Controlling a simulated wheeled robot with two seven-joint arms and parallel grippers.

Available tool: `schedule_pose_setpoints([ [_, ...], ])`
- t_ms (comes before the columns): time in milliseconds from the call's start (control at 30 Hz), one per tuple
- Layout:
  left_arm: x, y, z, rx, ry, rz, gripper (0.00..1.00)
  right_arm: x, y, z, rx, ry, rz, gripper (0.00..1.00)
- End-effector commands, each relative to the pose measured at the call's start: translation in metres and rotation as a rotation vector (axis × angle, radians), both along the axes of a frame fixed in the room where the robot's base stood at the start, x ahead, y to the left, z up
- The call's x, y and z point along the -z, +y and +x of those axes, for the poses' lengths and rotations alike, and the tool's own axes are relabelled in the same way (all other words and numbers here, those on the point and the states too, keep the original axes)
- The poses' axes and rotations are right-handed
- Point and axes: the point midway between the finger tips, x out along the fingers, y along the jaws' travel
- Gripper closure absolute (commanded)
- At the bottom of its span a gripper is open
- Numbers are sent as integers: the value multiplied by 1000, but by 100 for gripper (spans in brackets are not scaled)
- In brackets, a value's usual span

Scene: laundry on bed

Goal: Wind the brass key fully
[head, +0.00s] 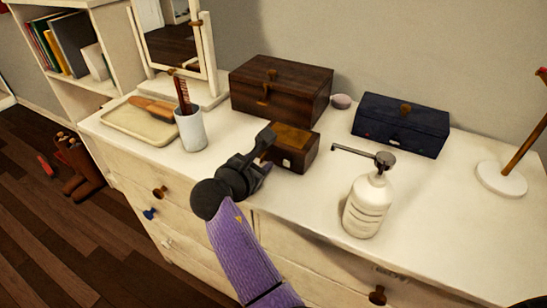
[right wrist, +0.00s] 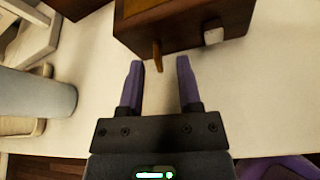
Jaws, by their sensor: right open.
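A small wooden box (head: 297,146) with a lighter brown lid stands near the middle of the dresser top. The right wrist view shows its side (right wrist: 180,35) with a thin brass-coloured key (right wrist: 157,55) sticking out towards me and a small pale knob or plate (right wrist: 213,36) to the right of it. My right gripper (head: 264,152) is at the left front of the box. In the right wrist view its two purple fingers (right wrist: 160,66) are apart, with the key's end between or just ahead of the tips. No grip on the key shows. My left gripper is not in view.
A white pump bottle (head: 367,205) stands right of the small box. A white cup (head: 191,130) and a tray (head: 140,122) are to the left. A large wooden box (head: 290,95) and a dark blue box (head: 395,128) stand behind. The dresser top's right side is mostly clear.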

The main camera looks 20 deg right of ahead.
Motion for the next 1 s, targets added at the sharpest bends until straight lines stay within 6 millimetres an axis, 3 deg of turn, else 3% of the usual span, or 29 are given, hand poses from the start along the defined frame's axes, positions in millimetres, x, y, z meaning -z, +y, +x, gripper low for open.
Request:
schedule_pose_setpoints([
  [367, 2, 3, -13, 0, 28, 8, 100, 1, 3, 0, 0, -1, 1, 56],
  [567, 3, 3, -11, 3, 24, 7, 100, 1, 3, 0, 0, -1, 1, 98],
  [600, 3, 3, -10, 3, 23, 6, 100, 1, 3, 0, 0, -1, 1, 100],
  [1000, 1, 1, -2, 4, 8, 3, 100, 0, 2, 0, 1, -14, 9, 100],
])
